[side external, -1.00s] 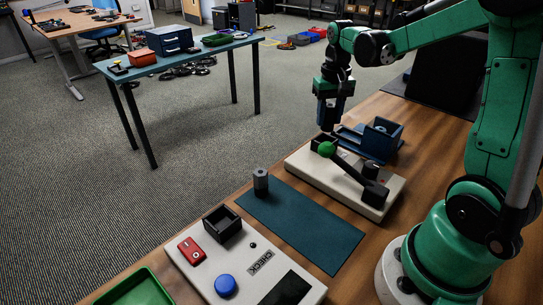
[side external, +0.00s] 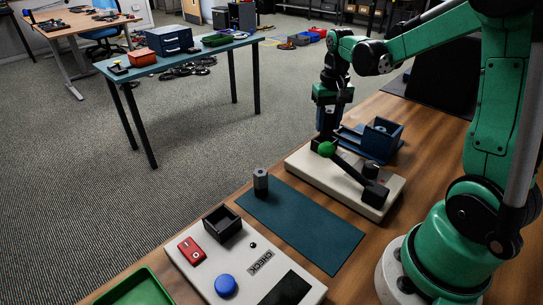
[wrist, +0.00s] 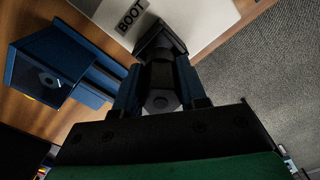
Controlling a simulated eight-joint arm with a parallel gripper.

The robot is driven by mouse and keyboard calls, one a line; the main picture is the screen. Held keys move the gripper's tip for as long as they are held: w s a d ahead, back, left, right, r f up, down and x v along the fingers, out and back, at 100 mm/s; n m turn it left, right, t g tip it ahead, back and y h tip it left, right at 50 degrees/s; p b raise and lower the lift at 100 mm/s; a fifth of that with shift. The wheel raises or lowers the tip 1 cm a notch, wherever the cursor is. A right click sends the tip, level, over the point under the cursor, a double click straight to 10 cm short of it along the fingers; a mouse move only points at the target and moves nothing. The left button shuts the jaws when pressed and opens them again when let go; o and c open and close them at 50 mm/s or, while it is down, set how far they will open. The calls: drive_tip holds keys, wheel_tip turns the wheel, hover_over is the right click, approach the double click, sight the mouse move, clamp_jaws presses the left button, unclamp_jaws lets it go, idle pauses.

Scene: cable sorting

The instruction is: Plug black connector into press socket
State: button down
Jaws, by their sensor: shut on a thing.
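My gripper (side external: 325,134) is low over the left end of the white press base (side external: 371,207), right behind the green lever knob (side external: 327,149). In the wrist view its two blue fingers are shut on a dark, hex-shaped connector (wrist: 161,98). The black press socket (wrist: 156,35) lies just past the connector, beside the BOOT label (wrist: 131,14). In the side view the gripper and knob mostly hide the socket. I cannot tell whether the connector's tip is inside it.
A blue holder (side external: 382,137) stands just behind the press. A grey cylinder (side external: 261,181) stands by the teal mat (side external: 310,228). The white CHECK box (side external: 249,278) with a black bin (side external: 222,223) and a green tray (side external: 139,290) are nearer the camera.

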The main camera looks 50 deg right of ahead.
drive_tip(key=shift+f, duration=1.35)
idle(0.8)
unclamp_jaws()
idle(0.4)
drive_tip(key=shift+r, duration=0.1)
drive_tip(key=shift+r, duration=3.4)
